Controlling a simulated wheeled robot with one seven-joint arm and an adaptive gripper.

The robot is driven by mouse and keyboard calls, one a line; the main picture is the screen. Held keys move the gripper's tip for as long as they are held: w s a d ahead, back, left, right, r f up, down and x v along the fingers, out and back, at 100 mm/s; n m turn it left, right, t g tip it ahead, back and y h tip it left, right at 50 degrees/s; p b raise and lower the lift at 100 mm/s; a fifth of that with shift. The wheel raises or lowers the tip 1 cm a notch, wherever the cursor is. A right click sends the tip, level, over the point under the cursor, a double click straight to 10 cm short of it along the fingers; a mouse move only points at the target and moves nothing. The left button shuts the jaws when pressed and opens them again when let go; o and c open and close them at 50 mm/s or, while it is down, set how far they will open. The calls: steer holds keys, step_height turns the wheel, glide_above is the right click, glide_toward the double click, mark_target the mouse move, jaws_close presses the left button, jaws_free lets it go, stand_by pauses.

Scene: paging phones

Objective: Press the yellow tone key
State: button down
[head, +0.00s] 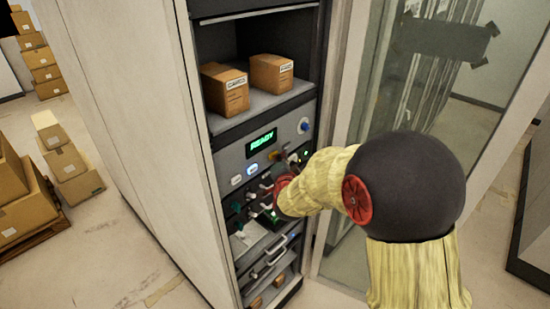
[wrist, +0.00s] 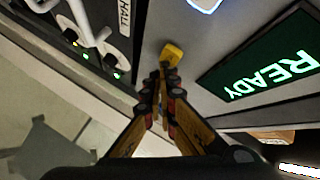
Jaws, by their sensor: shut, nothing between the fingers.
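The yellow tone key (wrist: 173,52) is a small yellow block on the grey panel, just beyond my fingertips in the wrist view. In the head view it appears as a small orange-yellow spot (head: 273,155) below the display. My gripper (wrist: 162,78) is shut and empty, its fingertips pointing at the key. The tips overlap the key's lower edge in the picture, and I cannot tell whether they touch it. In the head view my arm hides much of the panel around the gripper.
A green READY display (wrist: 258,72) is beside the key. Handles and cables (wrist: 92,35) stick out from the lower panel. Boxes (head: 224,90) stand on the shelf above. A glass door (head: 385,85) is at right.

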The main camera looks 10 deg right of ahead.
steer(key=shift+w+a, duration=0.15)
steer(key=shift+w, duration=0.05)
stand_by(0.4)
steer(key=shift+s, duration=0.1)
steer(key=shift+s+d+b, duration=0.3)
steer(key=shift+s+b, duration=0.05)
steer(key=shift+b, duration=0.4)
steer(key=shift+d, duration=0.1)
steer(key=s+d+b, duration=0.1)
steer(key=s, duration=0.1)
steer(key=s+d+b, duration=0.2)
steer(key=s, duration=0.1)
steer(key=shift+d, duration=0.2)
